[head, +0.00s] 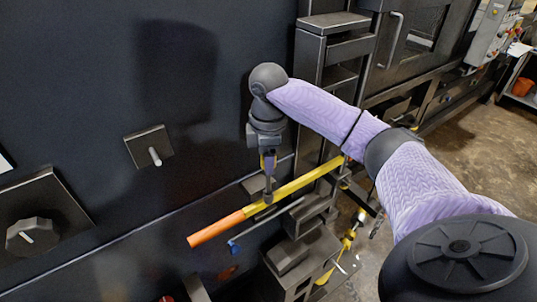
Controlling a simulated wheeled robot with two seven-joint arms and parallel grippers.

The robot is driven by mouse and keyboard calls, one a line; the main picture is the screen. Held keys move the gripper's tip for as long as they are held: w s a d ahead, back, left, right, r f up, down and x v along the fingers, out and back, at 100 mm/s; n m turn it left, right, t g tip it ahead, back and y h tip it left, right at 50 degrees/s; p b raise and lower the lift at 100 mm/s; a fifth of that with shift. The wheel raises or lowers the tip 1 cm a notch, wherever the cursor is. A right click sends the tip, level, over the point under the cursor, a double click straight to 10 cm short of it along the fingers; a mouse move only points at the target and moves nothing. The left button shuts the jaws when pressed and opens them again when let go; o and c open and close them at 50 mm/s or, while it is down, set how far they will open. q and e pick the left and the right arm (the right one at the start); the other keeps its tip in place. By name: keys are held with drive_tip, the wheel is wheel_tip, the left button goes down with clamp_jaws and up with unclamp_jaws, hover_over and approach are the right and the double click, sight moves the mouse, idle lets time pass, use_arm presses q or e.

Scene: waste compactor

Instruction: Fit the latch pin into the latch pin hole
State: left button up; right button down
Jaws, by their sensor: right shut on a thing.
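A long yellow bar (308,178) with an orange end (216,229) runs slantwise in front of the dark machine wall. No label shows whether this bar is the latch pin. My right gripper (268,193) points down at the bar's middle and is shut; its fingertips meet the yellow part close to where the orange begins. The bar's far end reaches the dark metal frame near my right forearm. I cannot make out the latch pin hole. My left gripper is not in view.
A thin rod with a blue tip (234,246) lies below the bar, by dark metal blocks (300,250). A switch plate (149,147) and a knob (34,235) sit on the wall at left. Yellow parts (349,238) stand lower right. Open floor (480,142) lies at right.

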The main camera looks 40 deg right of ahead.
drive_tip(key=shift+f+b, duration=0.95)
drive_tip(key=shift+f, duration=2.6)
drive_tip(key=shift+c, duration=0.9)
unclamp_jaws()
drive_tip(key=shift+c, duration=0.4)
drive_tip(key=shift+r, duration=0.1)
